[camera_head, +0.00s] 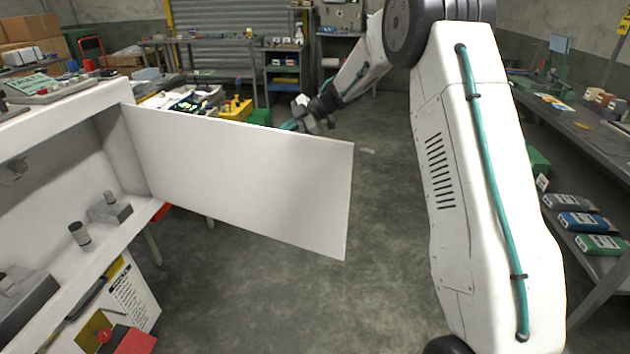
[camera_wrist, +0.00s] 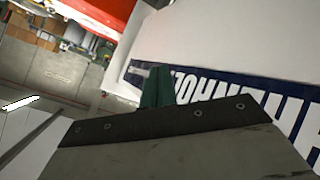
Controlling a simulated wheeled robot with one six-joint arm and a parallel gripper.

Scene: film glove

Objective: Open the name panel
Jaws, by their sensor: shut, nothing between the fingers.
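The name panel (camera_head: 240,175) is a plain white board on this side in the head view. In the wrist view, a white surface carries a dark blue band with white lettering (camera_wrist: 240,95), partly hidden by my gripper's grey body. My gripper (camera_head: 290,125) is on the far side of the panel, just above its top edge; its tips are partly hidden by the panel. The green fingers (camera_wrist: 155,88) are shut and empty, close to the lettered face; contact is unclear.
Small metal fittings (camera_head: 80,233) stand inside the cabinet. Workbenches and a shelf (camera_head: 283,78) stand at the back.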

